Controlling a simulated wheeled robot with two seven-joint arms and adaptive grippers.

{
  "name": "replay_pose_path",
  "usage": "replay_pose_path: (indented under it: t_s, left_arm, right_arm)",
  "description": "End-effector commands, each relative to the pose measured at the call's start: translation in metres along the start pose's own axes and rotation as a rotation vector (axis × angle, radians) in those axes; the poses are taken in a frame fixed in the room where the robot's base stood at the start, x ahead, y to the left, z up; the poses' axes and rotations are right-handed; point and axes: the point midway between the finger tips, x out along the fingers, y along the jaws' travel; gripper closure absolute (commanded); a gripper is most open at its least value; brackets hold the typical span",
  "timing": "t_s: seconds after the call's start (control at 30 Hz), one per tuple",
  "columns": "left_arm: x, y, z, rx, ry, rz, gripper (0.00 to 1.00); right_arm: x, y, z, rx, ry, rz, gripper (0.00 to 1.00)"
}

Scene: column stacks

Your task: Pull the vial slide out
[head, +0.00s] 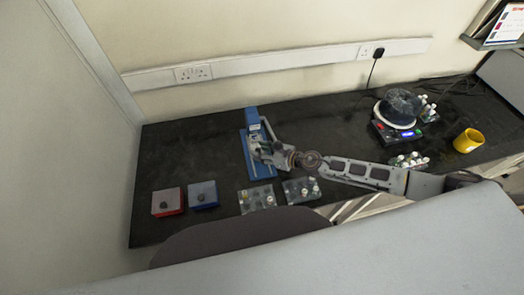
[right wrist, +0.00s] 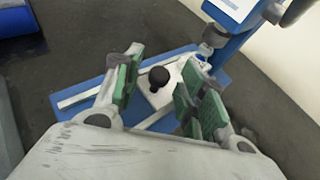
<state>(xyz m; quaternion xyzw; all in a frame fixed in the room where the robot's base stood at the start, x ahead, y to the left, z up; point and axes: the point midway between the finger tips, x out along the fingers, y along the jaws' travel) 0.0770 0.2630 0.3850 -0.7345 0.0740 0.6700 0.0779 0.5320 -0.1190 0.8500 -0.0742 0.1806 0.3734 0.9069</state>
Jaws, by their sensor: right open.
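The vial slide (right wrist: 150,103) is a white block with a black round knob (right wrist: 158,76). It sits between white rails on the blue base (right wrist: 68,98) of a blue upright device (head: 252,118). My right gripper (right wrist: 158,84) is open, with a green-padded finger on either side of the knob and no visible contact. In the head view my right gripper (head: 258,150) is over the blue base and hides much of the slide. A small clear vial with a blue band (right wrist: 204,52) shows behind the slide by the upright. My left gripper is not in view.
A red box (head: 168,201) and a blue box (head: 203,194) stand at the front left. Two vial racks (head: 257,198) (head: 301,190) stand in front of the device. A round-topped machine (head: 398,112) and yellow mug (head: 468,140) are at the right. The back-left table is clear.

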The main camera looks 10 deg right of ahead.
Motion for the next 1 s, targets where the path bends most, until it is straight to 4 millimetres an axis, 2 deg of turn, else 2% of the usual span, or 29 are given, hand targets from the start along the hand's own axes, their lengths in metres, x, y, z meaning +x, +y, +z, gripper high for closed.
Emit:
replay_pose_path:
  t_s: [0.1, 0.43, 0.77, 1.0]
  left_arm:
    - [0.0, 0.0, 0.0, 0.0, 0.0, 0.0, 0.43]
    - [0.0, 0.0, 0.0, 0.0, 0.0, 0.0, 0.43]
    - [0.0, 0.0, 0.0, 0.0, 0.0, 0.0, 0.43]
    - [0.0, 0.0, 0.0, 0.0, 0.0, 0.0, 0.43]
  right_arm:
    - [0.0, 0.0, 0.0, 0.0, 0.0, 0.0, 0.59]
    - [0.0, 0.0, 0.0, 0.0, 0.0, 0.0, 1.0]
    - [-0.002, 0.002, -0.001, 0.0, 0.001, 0.0, 1.0]
    - [-0.014, 0.015, -0.008, 0.002, 0.003, 0.0, 1.0]
